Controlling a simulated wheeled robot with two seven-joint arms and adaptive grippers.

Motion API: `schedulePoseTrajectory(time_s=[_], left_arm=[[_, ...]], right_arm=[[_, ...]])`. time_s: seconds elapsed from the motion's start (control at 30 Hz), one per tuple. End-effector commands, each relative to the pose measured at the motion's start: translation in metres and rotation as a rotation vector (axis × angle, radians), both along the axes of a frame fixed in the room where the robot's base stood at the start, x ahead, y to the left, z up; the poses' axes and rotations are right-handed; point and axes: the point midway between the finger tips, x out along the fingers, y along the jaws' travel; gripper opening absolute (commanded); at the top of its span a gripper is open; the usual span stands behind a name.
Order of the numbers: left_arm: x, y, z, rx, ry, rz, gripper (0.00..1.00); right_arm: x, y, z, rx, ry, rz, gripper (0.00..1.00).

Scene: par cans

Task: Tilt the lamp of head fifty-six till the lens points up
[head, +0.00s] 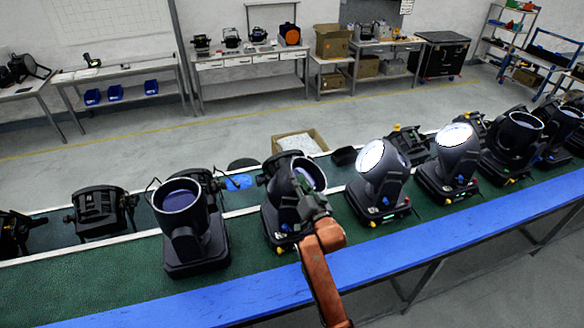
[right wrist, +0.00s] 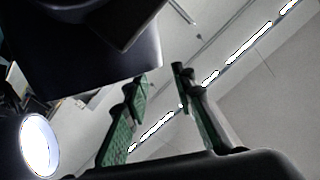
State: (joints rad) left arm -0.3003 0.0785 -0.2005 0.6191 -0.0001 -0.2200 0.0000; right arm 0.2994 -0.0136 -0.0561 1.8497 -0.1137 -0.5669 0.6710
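Several black moving-head lamps stand in a row on the green bench top. I cannot read a number on any of them. My right gripper (head: 308,192) is at one unlit lamp (head: 282,196), in front of its head and covering part of it. That lamp's lens (head: 311,174) faces upward at a tilt. In the right wrist view my right gripper (right wrist: 160,78) has its green fingers apart, with nothing between them. A dark housing (right wrist: 80,45) is close by at the upper left, and whether a finger touches it is unclear. My left gripper is not in view.
Another unlit lamp (head: 183,220) stands to the left. Two lit lamps (head: 382,180) (head: 452,160) stand to the right; a lit lens (right wrist: 40,145) shows in the right wrist view. A blue rail (head: 400,245) edges the bench. A cardboard box (head: 300,142) is behind.

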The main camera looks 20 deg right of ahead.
Motion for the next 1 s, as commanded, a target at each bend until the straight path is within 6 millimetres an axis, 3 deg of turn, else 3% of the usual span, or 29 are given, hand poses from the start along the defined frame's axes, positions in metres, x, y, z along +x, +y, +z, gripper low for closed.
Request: schedulePoseTrajectory(time_s=[0.2,0.4,0.77,1.0], left_arm=[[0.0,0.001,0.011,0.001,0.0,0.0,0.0],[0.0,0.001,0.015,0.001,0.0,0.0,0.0],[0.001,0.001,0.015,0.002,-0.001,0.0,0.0],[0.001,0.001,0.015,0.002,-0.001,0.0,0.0]], right_arm=[[0.038,0.003,0.002,-0.002,0.0,-0.001,0.24],[0.055,0.004,0.001,-0.001,0.0,-0.001,0.24],[0.059,0.004,-0.001,-0.001,0.0,-0.001,0.24],[0.059,0.004,-0.001,-0.001,0.0,-0.001,0.08]])
